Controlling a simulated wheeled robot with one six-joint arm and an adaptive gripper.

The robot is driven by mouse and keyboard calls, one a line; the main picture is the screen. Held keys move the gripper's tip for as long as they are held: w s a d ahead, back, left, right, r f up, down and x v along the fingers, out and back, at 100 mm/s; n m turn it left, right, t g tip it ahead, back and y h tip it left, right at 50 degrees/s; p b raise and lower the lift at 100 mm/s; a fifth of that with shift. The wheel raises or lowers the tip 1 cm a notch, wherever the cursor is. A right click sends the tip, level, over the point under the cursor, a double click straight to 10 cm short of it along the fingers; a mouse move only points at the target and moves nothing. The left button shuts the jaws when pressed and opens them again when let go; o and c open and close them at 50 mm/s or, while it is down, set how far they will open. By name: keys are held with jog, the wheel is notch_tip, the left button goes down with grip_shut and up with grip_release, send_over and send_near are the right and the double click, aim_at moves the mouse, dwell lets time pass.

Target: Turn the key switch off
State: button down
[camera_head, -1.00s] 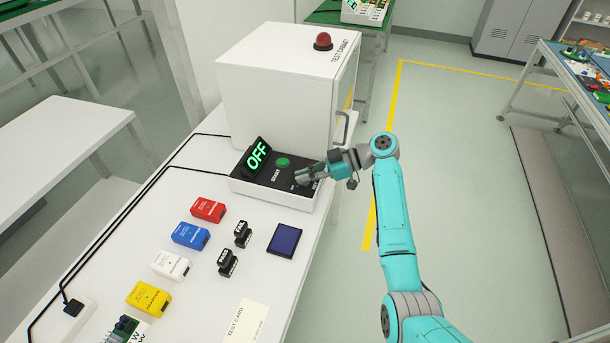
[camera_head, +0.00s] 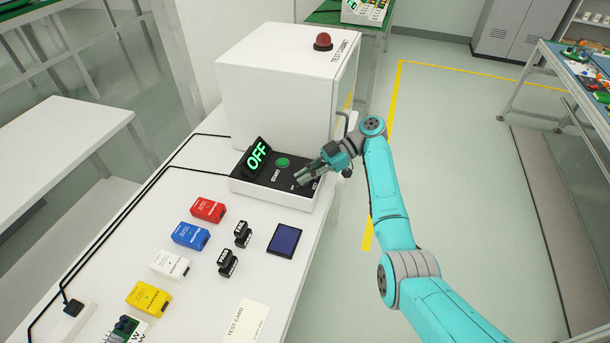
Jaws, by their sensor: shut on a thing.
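A control box (camera_head: 240,187) with a black top panel stands in front of the white test cabinet (camera_head: 265,90). Its display (camera_head: 258,158) reads OFF in green. A round green button (camera_head: 283,162) sits on the panel, labelled START. My gripper (camera_head: 303,176) is at the right end of the panel, shut, with its fingertips low over the spot where the key switch would be. The key switch itself is hidden by the fingers. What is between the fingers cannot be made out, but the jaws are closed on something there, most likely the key.
A red dome (camera_head: 323,41) tops the cabinet, and a door handle (camera_head: 345,122) is close behind my wrist. Red (camera_head: 208,209), blue (camera_head: 190,236), white and yellow adapters, black blocks and a dark blue pad (camera_head: 284,240) lie on the white table.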

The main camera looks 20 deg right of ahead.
jog(key=shift+f, duration=0.1)
jog(key=c, duration=1.3)
grip_release()
